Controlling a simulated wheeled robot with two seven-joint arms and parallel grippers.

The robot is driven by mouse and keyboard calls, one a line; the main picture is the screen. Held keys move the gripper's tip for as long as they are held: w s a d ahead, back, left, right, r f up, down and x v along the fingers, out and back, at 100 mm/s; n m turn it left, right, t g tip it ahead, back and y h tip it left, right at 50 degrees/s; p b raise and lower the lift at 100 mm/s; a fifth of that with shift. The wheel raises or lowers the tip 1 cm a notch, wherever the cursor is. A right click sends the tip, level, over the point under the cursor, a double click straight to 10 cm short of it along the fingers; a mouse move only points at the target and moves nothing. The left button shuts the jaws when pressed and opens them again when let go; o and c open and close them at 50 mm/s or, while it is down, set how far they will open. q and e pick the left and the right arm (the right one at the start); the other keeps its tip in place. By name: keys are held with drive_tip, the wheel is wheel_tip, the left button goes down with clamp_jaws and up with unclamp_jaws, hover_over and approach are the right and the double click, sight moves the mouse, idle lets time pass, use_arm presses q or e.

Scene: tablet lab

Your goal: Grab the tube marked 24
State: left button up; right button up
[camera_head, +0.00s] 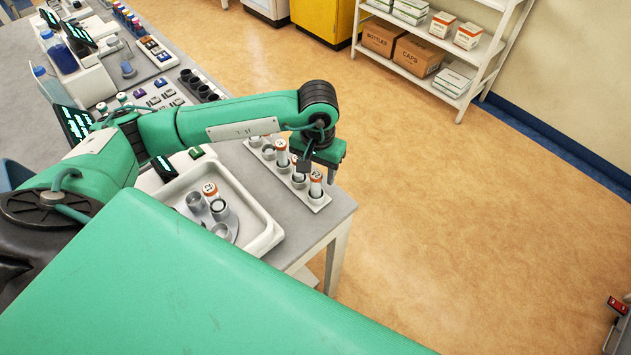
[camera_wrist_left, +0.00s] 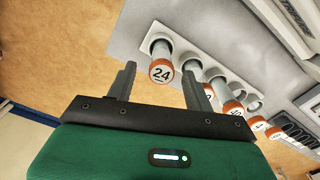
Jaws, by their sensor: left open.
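The tube marked 24 (camera_wrist_left: 162,70) has an orange-rimmed cap and stands in the end hole of a white rack (camera_wrist_left: 215,52). In the left wrist view, its cap shows between the two fingers of my left gripper (camera_wrist_left: 158,72), with gaps on both sides. My left gripper is open and holds nothing. In the head view, my left gripper (camera_head: 318,172) is over the near end of the rack, at the end tube (camera_head: 316,186), whose number I cannot read there. Other orange-capped tubes (camera_head: 281,152) stand farther along the rack. My right gripper is not in view.
A white tray (camera_head: 262,240) on the table holds an orange-capped tube (camera_head: 210,191) and grey holders. Several racks and devices stand farther left on the bench. The rack is near the table's right edge, with open floor (camera_head: 450,220) beyond.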

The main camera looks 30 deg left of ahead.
sight(316, 187)
use_arm(q)
drive_tip(key=shift+f, duration=0.15)
drive_tip(key=shift+s+f+p, duration=0.1)
drive_tip(key=shift+f+p, duration=0.05)
drive_tip(key=shift+p, duration=0.2)
drive_tip(key=f+p, duration=0.1)
drive_tip(key=f, duration=0.1)
drive_tip(key=f+p, duration=0.1)
drive_tip(key=f, duration=0.1)
drive_tip(key=shift+s+a+p, duration=0.1)
drive_tip(key=shift+s+p, duration=0.15)
drive_tip(key=shift+p, duration=0.1)
drive_tip(key=shift+f, duration=0.4)
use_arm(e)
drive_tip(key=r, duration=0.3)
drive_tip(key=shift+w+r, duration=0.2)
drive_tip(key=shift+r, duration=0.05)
use_arm(q)
drive_tip(key=c, duration=1.1)
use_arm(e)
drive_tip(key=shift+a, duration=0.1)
